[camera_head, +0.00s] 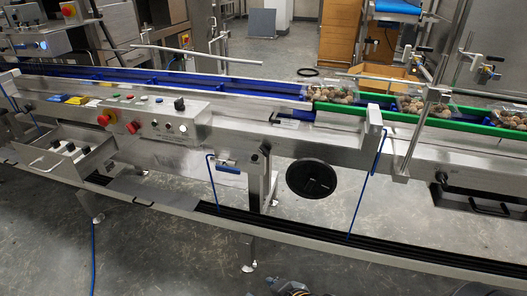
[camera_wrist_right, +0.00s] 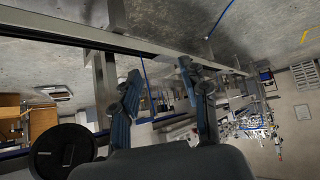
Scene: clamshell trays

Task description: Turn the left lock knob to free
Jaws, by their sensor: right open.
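In the head view, a steel control panel (camera_head: 150,120) on the conveyor's front has several small buttons, red round knobs and a black knob (camera_head: 180,104). Small dark knobs (camera_head: 70,147) sit in a steel box at the far left. I cannot tell which is the left lock knob or how any of them is turned. In the right wrist view, my right gripper (camera_wrist_right: 160,76) is open, its two blue-grey fingers spread with nothing between them. It is apart from any knob seen there. My left gripper is not in view.
Clear clamshell trays with brown contents (camera_head: 414,105) stand on the conveyor by the green rail (camera_head: 440,122). Blue hooked rods (camera_head: 360,195) and a round black disc (camera_head: 314,178) are at the conveyor's front. Bare floor (camera_head: 170,255) lies in the foreground.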

